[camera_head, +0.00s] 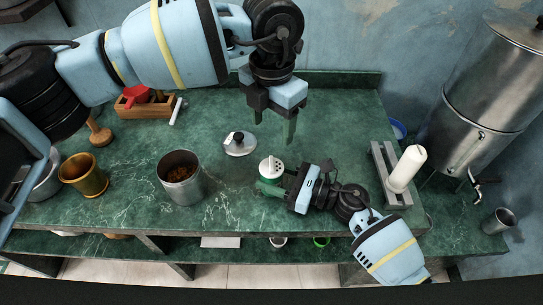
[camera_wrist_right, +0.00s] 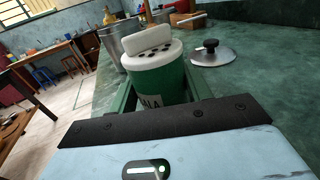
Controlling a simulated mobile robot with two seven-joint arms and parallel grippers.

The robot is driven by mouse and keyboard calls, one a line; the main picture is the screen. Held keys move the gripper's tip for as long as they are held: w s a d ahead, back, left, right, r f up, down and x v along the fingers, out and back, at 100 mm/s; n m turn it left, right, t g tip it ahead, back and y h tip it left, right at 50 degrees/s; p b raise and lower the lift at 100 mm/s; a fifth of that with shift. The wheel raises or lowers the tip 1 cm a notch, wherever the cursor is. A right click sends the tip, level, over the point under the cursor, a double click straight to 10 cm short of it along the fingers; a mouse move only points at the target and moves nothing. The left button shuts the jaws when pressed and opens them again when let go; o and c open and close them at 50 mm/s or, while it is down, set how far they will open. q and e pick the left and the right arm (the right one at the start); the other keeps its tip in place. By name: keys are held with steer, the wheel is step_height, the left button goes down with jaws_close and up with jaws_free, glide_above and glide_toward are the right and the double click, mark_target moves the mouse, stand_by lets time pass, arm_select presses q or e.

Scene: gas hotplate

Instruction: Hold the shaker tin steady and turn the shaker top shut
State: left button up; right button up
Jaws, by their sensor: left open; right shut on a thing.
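The shaker tin (camera_head: 266,179) stands on the green counter, mostly hidden by my right gripper in the head view. The right wrist view shows its green body (camera_wrist_right: 160,85) with partly visible lettering. Its white shaker top (camera_head: 271,165) has dark holes, and a white raised piece sits over them in the wrist view (camera_wrist_right: 148,38). My right gripper (camera_head: 268,184) is shut on the tin from the side, with green fingers on both sides of it. My left gripper (camera_head: 274,124) is open and empty, fingers pointing down, above and behind the tin, apart from it.
A metal lid with a black knob (camera_head: 240,144) lies left of the tin. Further left stand a metal canister with brown contents (camera_head: 186,188) and a brass pot (camera_head: 84,176). A wooden box (camera_head: 147,107) sits behind.

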mark_target(272, 163)
arm_select(q)
steer(key=m, duration=0.6)
steer(key=r+m, duration=0.1)
steer(key=m, duration=0.2)
step_height(272, 163, down, 12)
stand_by(0.5)
steer(key=c, duration=1)
